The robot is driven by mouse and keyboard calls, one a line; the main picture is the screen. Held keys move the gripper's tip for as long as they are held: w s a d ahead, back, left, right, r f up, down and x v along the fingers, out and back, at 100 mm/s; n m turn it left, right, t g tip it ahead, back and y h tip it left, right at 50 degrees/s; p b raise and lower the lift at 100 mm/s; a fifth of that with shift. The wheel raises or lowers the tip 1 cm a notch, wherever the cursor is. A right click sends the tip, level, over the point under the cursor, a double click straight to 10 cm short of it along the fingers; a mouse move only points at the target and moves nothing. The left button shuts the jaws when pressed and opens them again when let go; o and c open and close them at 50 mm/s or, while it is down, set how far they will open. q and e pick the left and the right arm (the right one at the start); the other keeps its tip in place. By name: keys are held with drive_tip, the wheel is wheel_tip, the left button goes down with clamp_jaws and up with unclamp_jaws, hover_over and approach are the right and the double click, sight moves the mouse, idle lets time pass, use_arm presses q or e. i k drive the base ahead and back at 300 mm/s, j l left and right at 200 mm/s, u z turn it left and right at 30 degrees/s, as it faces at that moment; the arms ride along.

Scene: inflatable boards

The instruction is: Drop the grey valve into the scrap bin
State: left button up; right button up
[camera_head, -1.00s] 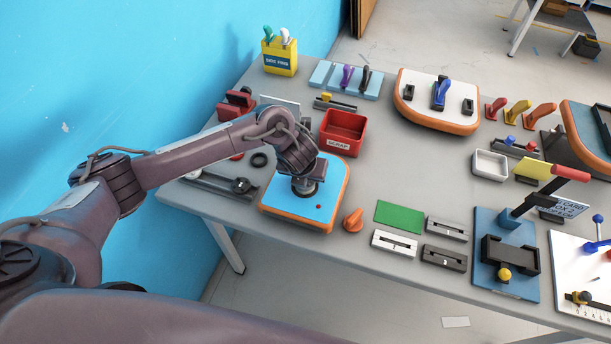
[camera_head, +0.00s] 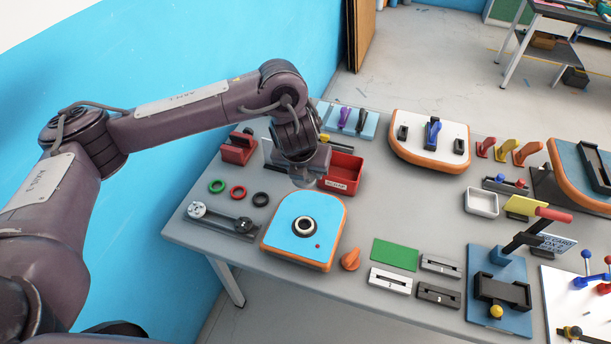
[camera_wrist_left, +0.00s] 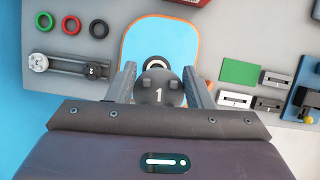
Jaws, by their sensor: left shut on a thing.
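My left gripper (camera_head: 304,182) is above the table, over the far side of the small blue board. In the left wrist view its two fingers (camera_wrist_left: 160,85) are shut on the grey valve (camera_wrist_left: 158,90), a dark rounded piece marked 1. In the head view the valve is mostly hidden by the gripper. The blue board (camera_head: 330,215) has an orange edge and an empty ringed socket (camera_head: 303,226). The red scrap bin (camera_head: 340,185) stands just behind and right of the gripper, partly hidden by it; its inside looks empty. My right gripper is not in view.
Green, red and black rings (camera_head: 238,191) and a grey slider rail (camera_head: 222,221) lie left of the board. An orange valve (camera_head: 350,260) lies to its right. A red block (camera_head: 238,149) and a light blue rack (camera_head: 350,119) stand behind.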

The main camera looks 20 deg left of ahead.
sight(340, 173)
drive_tip(key=i+l+z, duration=0.1)
drive_tip(key=l, duration=0.3)
drive_tip(key=i+l+z, duration=0.1)
drive_tip(key=i+l, duration=0.4)
drive_tip(key=l, duration=0.25)
drive_tip(key=l+z, duration=0.05)
